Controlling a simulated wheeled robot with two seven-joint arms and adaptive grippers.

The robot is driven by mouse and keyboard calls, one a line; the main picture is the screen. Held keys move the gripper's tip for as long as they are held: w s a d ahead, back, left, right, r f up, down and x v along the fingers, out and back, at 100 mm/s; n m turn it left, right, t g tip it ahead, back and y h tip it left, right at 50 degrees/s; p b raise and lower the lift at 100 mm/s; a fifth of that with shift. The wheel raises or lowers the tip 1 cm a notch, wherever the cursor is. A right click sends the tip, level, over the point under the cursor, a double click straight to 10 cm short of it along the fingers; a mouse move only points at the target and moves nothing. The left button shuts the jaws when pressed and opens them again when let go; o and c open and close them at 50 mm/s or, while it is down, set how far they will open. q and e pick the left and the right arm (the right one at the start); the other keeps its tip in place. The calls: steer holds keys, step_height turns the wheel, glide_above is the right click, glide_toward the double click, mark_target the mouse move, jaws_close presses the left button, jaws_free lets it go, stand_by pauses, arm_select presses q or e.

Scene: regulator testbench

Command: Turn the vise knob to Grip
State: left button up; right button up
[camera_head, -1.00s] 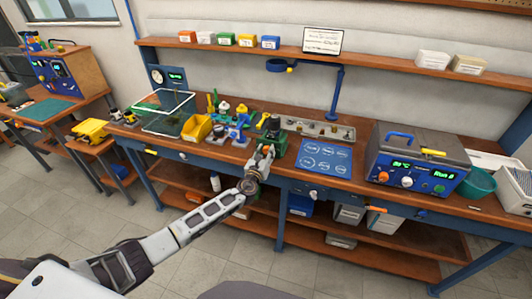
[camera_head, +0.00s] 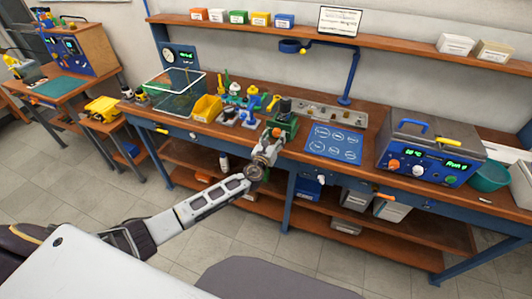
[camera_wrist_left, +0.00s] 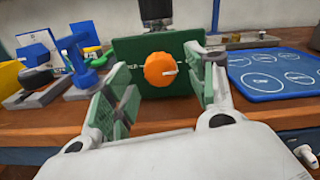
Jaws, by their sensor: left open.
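The vise is a green block (camera_head: 287,123) with a dark upper part, near the front edge of the bench. Its round orange knob (camera_wrist_left: 160,69) faces me in the left wrist view, with a white pointer mark directed to the right. Lettering beside the knob is partly hidden and I cannot read it fully. My left gripper (camera_head: 270,146) is at the front of the vise. In the left wrist view its green-padded fingers (camera_wrist_left: 163,80) are open, one on each side of the knob, with visible gaps. My right gripper is not in view.
A blue mat with white circles (camera_head: 335,143) lies right of the vise. Blue and grey fixtures (camera_wrist_left: 80,60) stand close on its left. A yellow bin (camera_head: 207,108) is farther left, and a control box (camera_head: 430,150) stands right.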

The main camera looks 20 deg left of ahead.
arm_select(q)
steer(key=s, duration=1)
steer(key=shift+a, duration=0.15)
steer(key=shift+n, duration=0.3)
stand_by(0.5)
